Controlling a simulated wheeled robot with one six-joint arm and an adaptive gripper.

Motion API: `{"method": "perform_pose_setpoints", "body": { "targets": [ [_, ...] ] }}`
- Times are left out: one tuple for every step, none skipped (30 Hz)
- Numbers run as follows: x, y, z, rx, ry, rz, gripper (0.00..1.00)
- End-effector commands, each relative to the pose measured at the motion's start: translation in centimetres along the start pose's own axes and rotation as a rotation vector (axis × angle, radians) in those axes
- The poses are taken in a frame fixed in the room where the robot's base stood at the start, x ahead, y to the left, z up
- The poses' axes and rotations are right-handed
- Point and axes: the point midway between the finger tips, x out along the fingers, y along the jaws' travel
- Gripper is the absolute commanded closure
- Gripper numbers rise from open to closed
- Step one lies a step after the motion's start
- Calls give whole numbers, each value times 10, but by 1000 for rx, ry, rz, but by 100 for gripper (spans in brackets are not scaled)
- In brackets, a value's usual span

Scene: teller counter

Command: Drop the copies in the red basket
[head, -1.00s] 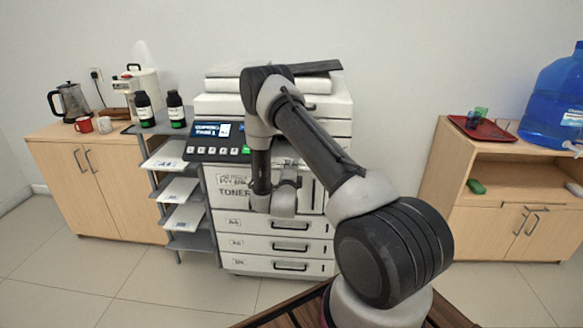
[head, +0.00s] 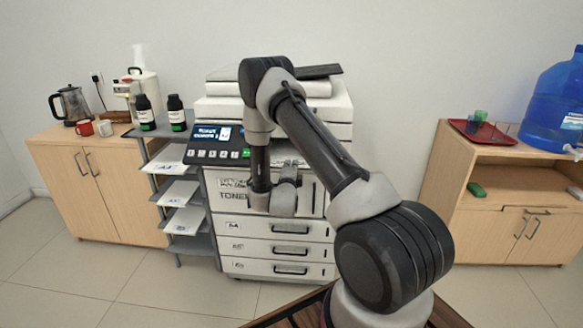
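The white copier (head: 325,105) stands in the middle against the wall, with its lit screen and key panel (head: 215,140) at its left. My arm reaches across its front. My wrist is close to the copier's front, below the dark opening beside the panel. My gripper is hidden behind the wrist or too small to make out, so I cannot tell its fingers or any load. No loose copies show clearly at the copier, whose output area is partly covered by my arm. I see no red basket; a flat red tray (head: 464,127) lies on the right cabinet.
A grey rack (head: 181,245) with papers on several shelves stands left of the copier. Two black bottles (head: 177,113) stand above it. The left cabinet (head: 55,175) holds a kettle and cups. The right cabinet (head: 455,165) holds a blue water jug (head: 552,105). Floor is open between copier and right cabinet.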

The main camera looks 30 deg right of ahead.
Motion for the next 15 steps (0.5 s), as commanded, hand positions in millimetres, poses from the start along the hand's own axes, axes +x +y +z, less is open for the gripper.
{"method": "perform_pose_setpoints", "body": {
  "targets": [
    [-8,-3,1,-1,-3,0,100],
    [-13,-5,1,-2,-3,0,100],
    [-20,-7,1,-1,-3,0,100],
    [-24,-9,1,0,-3,0,100],
    [-29,-11,1,0,-3,-1,100],
    [-35,-13,1,-1,-3,0,100],
    [-40,-14,1,-1,-4,0,100],
    [-45,-16,1,-2,-3,1,100],
    [-51,-18,1,-1,-3,0,100],
    [-55,-20,1,0,-3,-1,100],
    [-60,-22,2,0,-4,-1,100],
    [-66,-24,1,-1,-3,0,100],
    [-71,-26,1,-1,-3,0,100],
    [-76,-27,1,-1,-4,0,100],
    [-82,-29,1,-1,-4,0,100]
  ]
}}
